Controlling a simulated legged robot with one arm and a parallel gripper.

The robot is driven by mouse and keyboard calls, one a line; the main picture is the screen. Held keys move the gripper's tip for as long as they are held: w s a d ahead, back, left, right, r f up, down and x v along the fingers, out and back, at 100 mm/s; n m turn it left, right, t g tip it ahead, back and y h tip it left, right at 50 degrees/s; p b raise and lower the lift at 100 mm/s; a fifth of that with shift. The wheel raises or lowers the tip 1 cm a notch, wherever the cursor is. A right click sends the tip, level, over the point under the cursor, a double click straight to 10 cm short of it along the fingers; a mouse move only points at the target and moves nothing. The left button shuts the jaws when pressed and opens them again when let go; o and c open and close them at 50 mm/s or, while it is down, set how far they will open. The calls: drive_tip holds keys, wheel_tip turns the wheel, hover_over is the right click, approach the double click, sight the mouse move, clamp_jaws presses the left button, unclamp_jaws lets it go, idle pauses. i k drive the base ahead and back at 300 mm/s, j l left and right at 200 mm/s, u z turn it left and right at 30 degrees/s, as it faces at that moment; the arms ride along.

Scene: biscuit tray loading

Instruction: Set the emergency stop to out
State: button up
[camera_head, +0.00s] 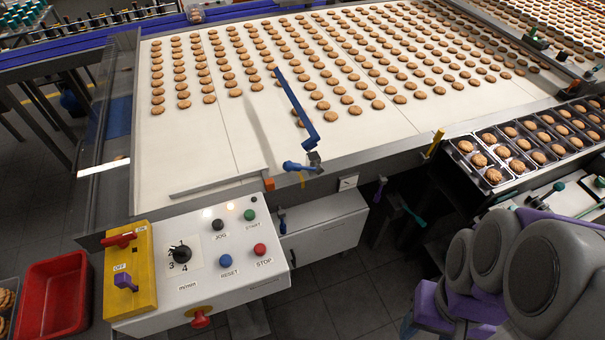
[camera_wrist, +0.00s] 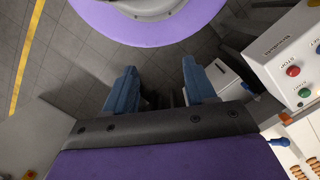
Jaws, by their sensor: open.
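The control box (camera_head: 225,262) stands at the front left of the conveyor. A red mushroom knob on a yellow collar, which looks like the emergency stop (camera_head: 201,319), sticks out of its front face near the lower edge. I cannot tell whether it is pressed in or out. My gripper (camera_wrist: 160,70) shows in the wrist view with its two blue fingers apart and nothing between them. It is away from the box, over the floor. The box's edge (camera_wrist: 285,60) is at the right of the wrist view.
The box top has a rotary dial (camera_head: 180,254), a red STOP button (camera_head: 260,249), a blue RESET button (camera_head: 225,261) and a yellow switch plate (camera_head: 140,288). A red crate (camera_head: 54,295) stands at left. Biscuit trays (camera_head: 493,176) lie at right. Floor (camera_head: 345,285) beside the box is clear.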

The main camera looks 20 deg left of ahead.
sight(200, 321)
drive_tip(key=u, duration=2.2)
